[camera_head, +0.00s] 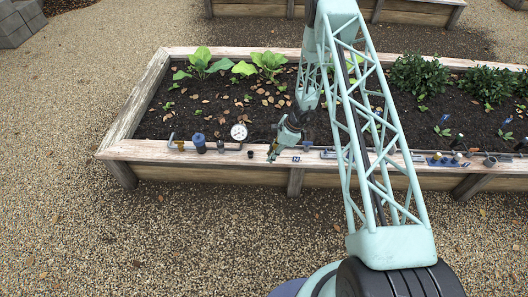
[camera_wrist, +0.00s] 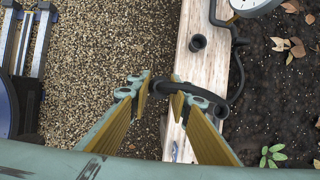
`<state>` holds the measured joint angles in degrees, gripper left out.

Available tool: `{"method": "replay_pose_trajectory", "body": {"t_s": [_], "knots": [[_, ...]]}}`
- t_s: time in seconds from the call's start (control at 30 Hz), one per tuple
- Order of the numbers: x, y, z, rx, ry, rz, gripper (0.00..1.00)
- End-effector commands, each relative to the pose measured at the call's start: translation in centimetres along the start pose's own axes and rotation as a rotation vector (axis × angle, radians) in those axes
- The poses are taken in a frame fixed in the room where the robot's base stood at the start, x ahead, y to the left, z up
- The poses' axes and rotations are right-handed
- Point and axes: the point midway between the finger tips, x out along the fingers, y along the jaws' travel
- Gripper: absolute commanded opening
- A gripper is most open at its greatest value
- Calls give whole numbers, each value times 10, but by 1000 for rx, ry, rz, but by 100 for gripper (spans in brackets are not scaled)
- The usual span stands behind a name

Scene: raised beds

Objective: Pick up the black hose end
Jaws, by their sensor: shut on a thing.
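The black hose shows in the wrist view (camera_wrist: 237,80), curving from the soil side over the bed's wooden rim (camera_wrist: 193,75). Its end (camera_wrist: 160,87) lies between the two fingers of my gripper (camera_wrist: 159,90). The held end is just off the outer side of the rim, over the gravel. In the head view my gripper (camera_head: 274,153) is at the front rim of the raised bed (camera_head: 215,155); the hose end is too small to make out there.
A small black cup-like fitting (camera_wrist: 197,43) stands on the rim near my gripper. A round gauge (camera_head: 239,132) and a blue-topped item (camera_head: 199,142) are to the left. Several small parts line the rim to the right. Leafy plants (camera_head: 205,63) grow behind. Gravel (camera_head: 170,235) in front is clear.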

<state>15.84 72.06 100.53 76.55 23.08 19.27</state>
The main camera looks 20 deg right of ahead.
Motion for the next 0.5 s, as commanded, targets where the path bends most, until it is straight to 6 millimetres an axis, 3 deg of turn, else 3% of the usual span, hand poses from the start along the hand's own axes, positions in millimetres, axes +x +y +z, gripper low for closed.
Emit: {"method": "replay_pose_trajectory", "body": {"t_s": [0.2, 0.5], "knots": [[-7, 9, -13, 1, 0, 0, 8], [-9, 12, -16, -1, 0, -1, 8]]}}
